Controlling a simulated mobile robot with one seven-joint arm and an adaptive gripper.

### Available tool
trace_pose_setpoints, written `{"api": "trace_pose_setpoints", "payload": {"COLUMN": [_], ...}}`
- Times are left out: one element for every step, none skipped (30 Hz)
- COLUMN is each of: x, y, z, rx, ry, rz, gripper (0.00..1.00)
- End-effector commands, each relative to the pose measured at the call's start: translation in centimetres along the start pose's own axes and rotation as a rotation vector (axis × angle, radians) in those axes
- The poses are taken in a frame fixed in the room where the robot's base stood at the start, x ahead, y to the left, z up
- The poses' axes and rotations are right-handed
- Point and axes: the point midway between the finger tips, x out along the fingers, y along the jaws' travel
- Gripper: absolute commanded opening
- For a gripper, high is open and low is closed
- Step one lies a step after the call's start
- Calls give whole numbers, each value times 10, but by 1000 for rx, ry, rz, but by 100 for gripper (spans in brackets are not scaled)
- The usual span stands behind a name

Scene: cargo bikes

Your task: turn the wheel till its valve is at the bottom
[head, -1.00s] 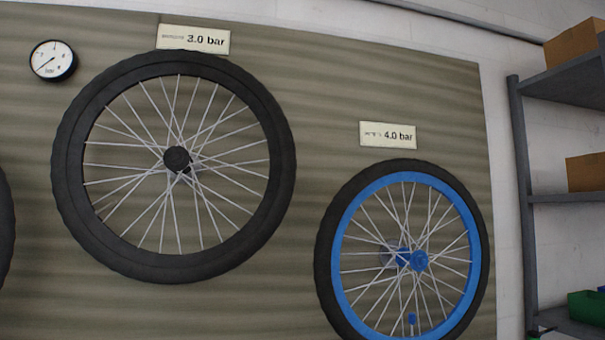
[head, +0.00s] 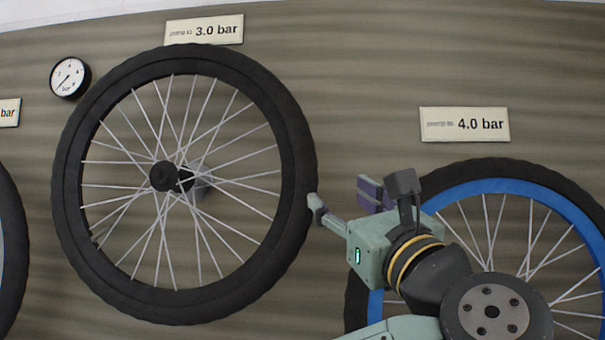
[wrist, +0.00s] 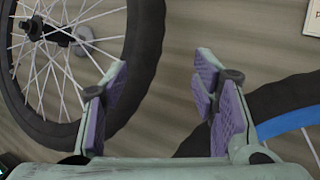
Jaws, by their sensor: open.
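The black wheel (head: 300,150) hangs on the wall under the 3.0 bar sign; its tyre also shows in the wrist view (wrist: 148,50). A small dark stub, perhaps its valve (head: 96,238), sits inside the rim at the lower left. My gripper (head: 342,197) is open and empty at the wheel's right edge; its purple-padded fingers show in the wrist view (wrist: 160,80). The left finger overlaps the tyre in both views; I cannot tell whether it touches. A blue-rimmed wheel (head: 500,188) hangs at the right, partly hidden by my arm.
A pressure gauge (head: 70,77) is at the upper left. The 3.0 bar sign (head: 204,30) and 4.0 bar sign (head: 465,124) are on the wall. Another tyre (head: 12,250) is cut off at the left edge. Bare wall lies between the two main wheels.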

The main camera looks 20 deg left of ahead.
Motion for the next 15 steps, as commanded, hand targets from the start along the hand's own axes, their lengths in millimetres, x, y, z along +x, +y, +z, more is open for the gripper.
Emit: {"api": "trace_pose_setpoints", "payload": {"x": [-1, -1, -1, -1, -1, 0, 2, 5, 10, 14, 19, 26, 32, 38, 46], "y": [1, 2, 4, 6, 6, 8, 8, 9, 10, 10, 11, 12, 13, 14, 15], "z": [0, -2, -4, -5, -6, -7, -7, -7, -7, -7, -7, -7, -6, -6, -6], "rx": [102, 150, 202, 231, 253, 273, 282, 287, 288, 288, 287, 286, 285, 285, 285], "ry": [4, 10, 16, 19, 23, 26, 29, 30, 31, 32, 32, 33, 33, 33, 33], "rz": [44, 68, 93, 106, 118, 127, 131, 134, 136, 136, 136, 136, 135, 136, 136], "gripper": [53, 53, 53, 53, 53, 53, 53, 53, 53, 53, 53, 53, 53, 53, 53]}}
